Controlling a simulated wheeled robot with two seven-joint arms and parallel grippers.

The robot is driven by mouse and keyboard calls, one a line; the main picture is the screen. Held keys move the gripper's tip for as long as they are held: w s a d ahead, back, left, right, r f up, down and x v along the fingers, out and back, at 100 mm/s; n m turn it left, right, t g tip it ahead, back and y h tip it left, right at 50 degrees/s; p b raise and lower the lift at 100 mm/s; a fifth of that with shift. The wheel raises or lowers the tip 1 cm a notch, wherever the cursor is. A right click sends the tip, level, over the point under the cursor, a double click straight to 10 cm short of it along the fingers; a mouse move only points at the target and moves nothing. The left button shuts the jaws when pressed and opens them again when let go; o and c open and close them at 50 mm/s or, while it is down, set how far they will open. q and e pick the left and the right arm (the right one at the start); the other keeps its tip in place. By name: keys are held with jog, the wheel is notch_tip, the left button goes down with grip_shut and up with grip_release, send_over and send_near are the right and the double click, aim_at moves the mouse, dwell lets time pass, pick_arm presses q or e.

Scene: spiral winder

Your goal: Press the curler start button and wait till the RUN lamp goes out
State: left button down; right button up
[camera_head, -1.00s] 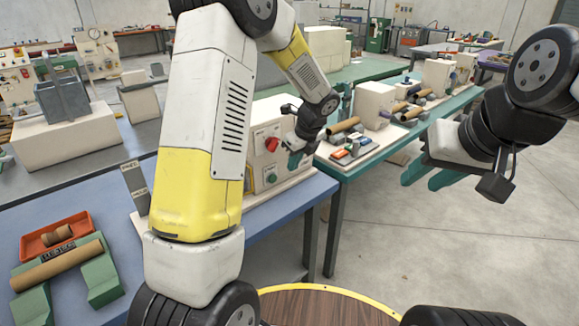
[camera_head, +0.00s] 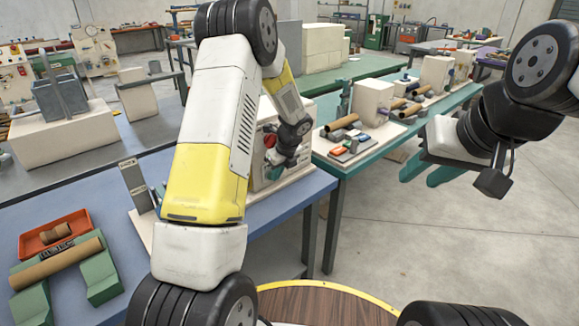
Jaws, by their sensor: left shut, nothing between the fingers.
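The cream curler machine (camera_head: 262,110) stands on the blue table, mostly behind my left arm. A red knob (camera_head: 269,140) shows on its panel, partly covered. My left gripper (camera_head: 273,164) is shut and empty, right in front of the panel's lower part. It hides the lower controls; I cannot tell whether its tips touch a button. I cannot make out the RUN lamp or whether it is lit. My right gripper (camera_head: 428,172) is open and empty, over the floor to the right, away from the machine.
On the blue table (camera_head: 85,187), a brown tube (camera_head: 57,263) lies on a green cradle (camera_head: 103,278) beside an orange tray (camera_head: 28,243) holding a small brown roll. A teal table (camera_head: 340,168) with other equipment stands to the right. Floor at right is clear.

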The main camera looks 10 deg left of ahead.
pick_arm(q)
jog(key=shift+w+a+r, duration=0.1)
jog(key=shift+w+a, duration=0.5)
jog(key=shift+a, duration=0.25)
jog(key=s+d+r, duration=0.5)
jog(key=d+r, duration=0.2)
jog(key=r, duration=0.2)
jog(key=shift+s, duration=0.1)
dwell(0.4)
